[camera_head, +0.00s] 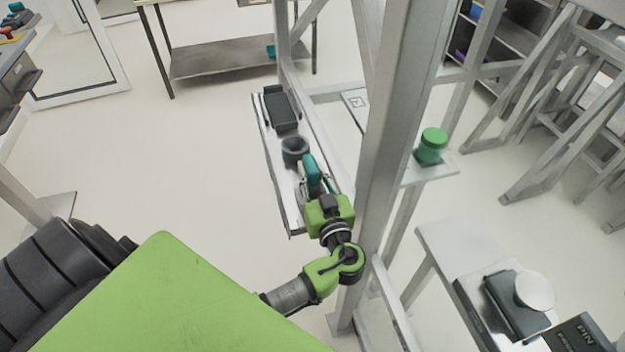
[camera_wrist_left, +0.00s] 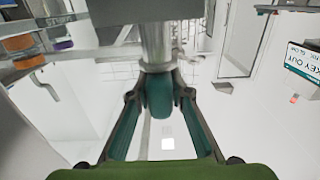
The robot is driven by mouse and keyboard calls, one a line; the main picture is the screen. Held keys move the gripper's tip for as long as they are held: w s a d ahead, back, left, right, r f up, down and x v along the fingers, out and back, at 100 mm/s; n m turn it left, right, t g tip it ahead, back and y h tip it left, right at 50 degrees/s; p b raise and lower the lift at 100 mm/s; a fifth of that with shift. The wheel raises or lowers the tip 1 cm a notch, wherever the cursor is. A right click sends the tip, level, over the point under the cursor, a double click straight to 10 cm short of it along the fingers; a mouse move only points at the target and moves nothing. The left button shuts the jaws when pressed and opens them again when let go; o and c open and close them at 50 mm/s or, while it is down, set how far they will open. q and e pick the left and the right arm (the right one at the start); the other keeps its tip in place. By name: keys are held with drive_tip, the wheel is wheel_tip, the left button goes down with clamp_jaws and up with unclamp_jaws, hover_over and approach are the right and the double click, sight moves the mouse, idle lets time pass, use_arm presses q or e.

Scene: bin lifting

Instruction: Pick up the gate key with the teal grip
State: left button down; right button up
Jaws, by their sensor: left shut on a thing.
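The gate key's teal grip (camera_head: 312,168) shows in the head view above the near part of a narrow pale shelf, close to a dark round holder. My left gripper (camera_head: 317,186) reaches it from the near side and is shut on it. In the left wrist view the teal grip (camera_wrist_left: 160,97) sits between the two fingers of the left gripper (camera_wrist_left: 160,84), with a grey metal shaft (camera_wrist_left: 155,42) beyond it. I cannot tell whether the key is clear of the shelf. My right gripper is not in view.
The shelf (camera_head: 267,150) also bears a dark tray (camera_head: 281,108) and the round holder (camera_head: 295,147). A thick grey post (camera_head: 391,130) stands just right of my left arm. Open floor lies left of the shelf.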

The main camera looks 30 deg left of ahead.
use_arm(q)
drive_tip(key=s+a+r+b, duration=0.5)
drive_tip(key=s+r, duration=0.4)
drive_tip(key=s, duration=0.3)
drive_tip(key=shift+s+a+r, duration=0.25)
drive_tip(key=shift+a, duration=0.1)
wheel_tip(320, 180, up, 6)
drive_tip(key=p, duration=0.3)
drive_tip(key=shift+p, duration=0.35)
